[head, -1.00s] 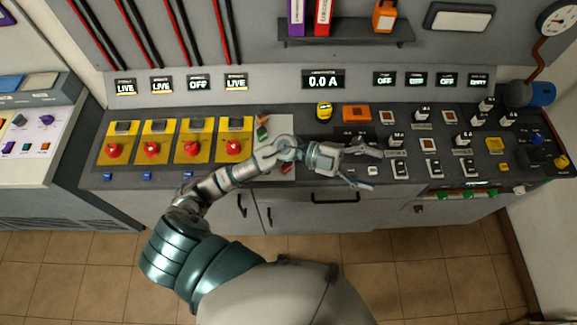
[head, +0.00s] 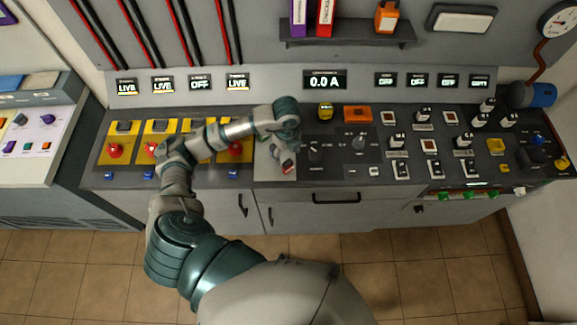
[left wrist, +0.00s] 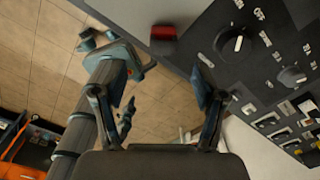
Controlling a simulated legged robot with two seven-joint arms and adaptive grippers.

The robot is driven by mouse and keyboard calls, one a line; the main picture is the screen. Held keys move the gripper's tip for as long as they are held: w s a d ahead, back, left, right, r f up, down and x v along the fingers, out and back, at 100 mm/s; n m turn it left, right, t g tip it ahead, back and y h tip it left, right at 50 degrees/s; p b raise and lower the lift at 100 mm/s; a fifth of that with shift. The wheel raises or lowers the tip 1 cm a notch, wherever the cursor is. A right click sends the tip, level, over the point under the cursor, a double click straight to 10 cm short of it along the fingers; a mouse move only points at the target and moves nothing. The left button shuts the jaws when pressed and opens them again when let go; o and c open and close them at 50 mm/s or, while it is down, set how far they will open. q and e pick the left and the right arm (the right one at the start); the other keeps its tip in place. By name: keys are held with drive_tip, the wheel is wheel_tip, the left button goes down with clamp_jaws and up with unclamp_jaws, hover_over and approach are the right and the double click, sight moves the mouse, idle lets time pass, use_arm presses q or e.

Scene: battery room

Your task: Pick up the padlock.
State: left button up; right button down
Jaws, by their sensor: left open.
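A small red object with a dark part, which looks like the padlock (head: 288,169), lies near the front of the pale grey plate (head: 266,175) on the console, right of the yellow switch panels. In the left wrist view the red padlock (left wrist: 163,32) shows at the console's edge, beyond the fingertips and apart from them. My left gripper (head: 284,157) points down above the plate and partly covers the padlock in the head view. In the left wrist view its two fingers (left wrist: 162,85) are spread with nothing between them. My right gripper is not identifiable in either view.
Red rotary switches (head: 114,150) on yellow panels stand to the left. Black knobs (head: 358,143) and a yellow item (head: 325,110) are to the right. A drawer handle (head: 336,197) sits below the console's front edge. The tiled floor (head: 80,270) in front is clear.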

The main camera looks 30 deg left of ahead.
sight(288, 161)
use_arm(q)
drive_tip(key=f, duration=0.4)
drive_tip(key=shift+a+f, duration=0.2)
drive_tip(key=f, duration=0.1)
drive_tip(key=f+p, duration=0.1)
drive_tip(key=f, duration=0.3)
drive_tip(key=shift+w+d, duration=0.2)
drive_tip(key=shift+w, duration=0.1)
drive_tip(key=c, duration=1.3)
